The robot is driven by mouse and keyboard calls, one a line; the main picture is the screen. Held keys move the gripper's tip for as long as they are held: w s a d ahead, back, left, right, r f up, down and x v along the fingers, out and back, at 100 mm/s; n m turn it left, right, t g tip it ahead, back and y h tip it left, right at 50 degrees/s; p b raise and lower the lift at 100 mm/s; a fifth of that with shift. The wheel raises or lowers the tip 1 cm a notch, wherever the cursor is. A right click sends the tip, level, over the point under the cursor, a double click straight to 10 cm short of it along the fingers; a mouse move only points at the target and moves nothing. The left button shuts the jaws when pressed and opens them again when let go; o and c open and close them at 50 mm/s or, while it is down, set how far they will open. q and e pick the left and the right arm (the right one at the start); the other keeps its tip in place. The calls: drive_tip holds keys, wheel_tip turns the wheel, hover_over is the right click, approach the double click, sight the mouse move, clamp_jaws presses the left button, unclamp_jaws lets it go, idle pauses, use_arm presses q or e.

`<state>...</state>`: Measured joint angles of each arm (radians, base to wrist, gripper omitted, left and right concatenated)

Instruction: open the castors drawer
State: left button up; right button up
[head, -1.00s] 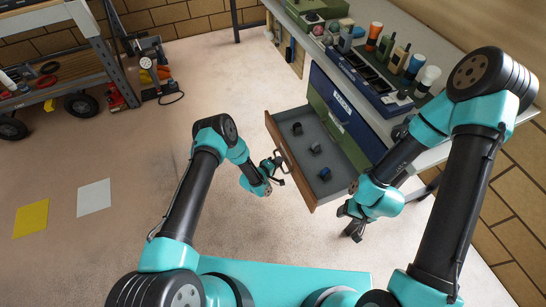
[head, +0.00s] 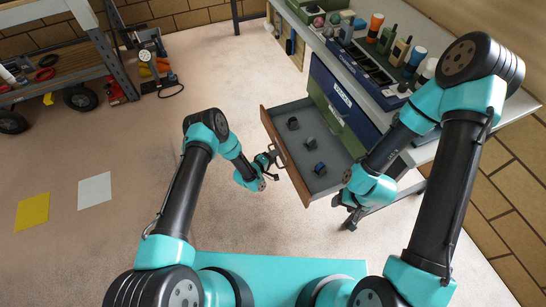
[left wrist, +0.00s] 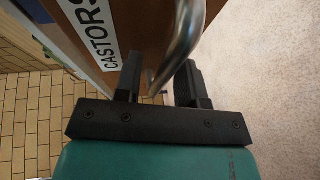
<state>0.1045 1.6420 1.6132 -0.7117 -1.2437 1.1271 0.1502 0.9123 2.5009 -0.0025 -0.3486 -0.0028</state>
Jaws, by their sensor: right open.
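The castors drawer (head: 282,150) hangs out from the front of the bench cabinet, well open, with several small dark castors (head: 311,169) inside. In the left wrist view its brown front (left wrist: 125,30) carries a CASTORS label (left wrist: 88,35). The exact contact is hard to see. My right gripper (head: 350,213) is open and empty, near the drawer's right front corner.
The bench top (head: 440,95) holds bottles and a blue tray (head: 362,80). A closed blue drawer (head: 345,100) sits above the open one. A wheeled shelf cart (head: 60,75) stands at left.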

use_arm(q)
drive_tip(key=v, duration=1.7)
drive_tip(key=shift+a, duration=0.2)
drive_tip(key=shift+s+r, duration=0.1)
drive_tip(key=s+a+r+m+g+y, duration=0.3)
drive_tip(key=s+r+g, duration=0.2)
drive_tip(key=s+r, duration=0.2)
drive_tip(key=s+a+r+m+g+y, duration=0.3)
drive_tip(key=s+r+g, duration=0.3)
drive_tip(key=s, duration=0.4)
drive_tip(key=shift+a+r+m+y, duration=0.3)
drive_tip(key=shift+a+r+m, duration=0.25)
drive_tip(key=shift+r, duration=0.3)
